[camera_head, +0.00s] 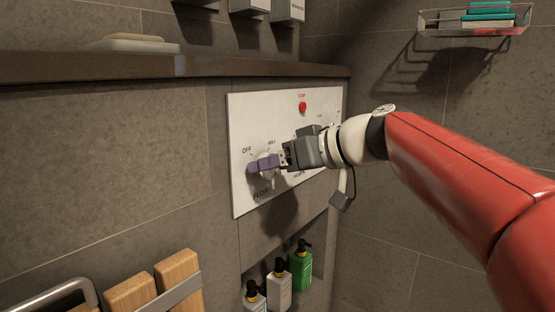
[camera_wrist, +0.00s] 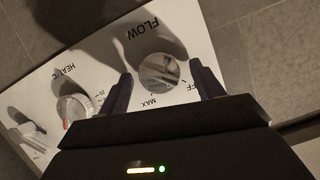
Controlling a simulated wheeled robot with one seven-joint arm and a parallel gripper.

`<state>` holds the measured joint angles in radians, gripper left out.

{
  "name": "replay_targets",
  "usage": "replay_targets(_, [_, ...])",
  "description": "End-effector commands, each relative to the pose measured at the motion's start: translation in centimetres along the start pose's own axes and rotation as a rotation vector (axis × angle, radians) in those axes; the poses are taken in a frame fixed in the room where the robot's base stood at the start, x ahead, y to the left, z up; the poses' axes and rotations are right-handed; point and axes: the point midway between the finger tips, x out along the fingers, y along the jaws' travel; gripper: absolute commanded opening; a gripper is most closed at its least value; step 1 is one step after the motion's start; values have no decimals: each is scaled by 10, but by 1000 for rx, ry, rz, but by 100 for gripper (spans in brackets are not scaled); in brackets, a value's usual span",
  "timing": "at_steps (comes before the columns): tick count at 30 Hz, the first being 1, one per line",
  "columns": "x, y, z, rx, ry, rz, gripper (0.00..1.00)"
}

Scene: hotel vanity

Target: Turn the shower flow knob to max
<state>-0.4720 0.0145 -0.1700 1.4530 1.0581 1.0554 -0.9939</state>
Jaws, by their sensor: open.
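The flow knob (camera_wrist: 159,72) is a round metallic knob on the white control panel (camera_head: 242,190), below the word FLOW in the wrist view, with MAX and part of OFF printed near it. My gripper (camera_wrist: 164,86) is open, with one dark finger on each side of the knob. In the head view, my gripper (camera_head: 263,165) reaches the panel from the right, and its purple-grey fingers are at the flow knob, largely hiding it. I cannot tell whether the fingers touch the knob. The knob's pointer mark is not clear.
The heat knob (camera_wrist: 74,108) with a red mark sits beside the flow knob. A red stop button (camera_head: 302,107) is higher on the panel. A stone ledge (camera_head: 180,66) juts out above. Several pump bottles (camera_head: 301,268) stand in a niche below. A wire shelf (camera_head: 475,20) hangs at upper right.

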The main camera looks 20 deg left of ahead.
Motion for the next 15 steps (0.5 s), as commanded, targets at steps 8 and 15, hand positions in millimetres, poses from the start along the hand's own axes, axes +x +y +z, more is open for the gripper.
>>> replay_targets(8, [0,0,0,0,0,0,45])
replay_targets(15, [0,0,0,1,-1,0,22])
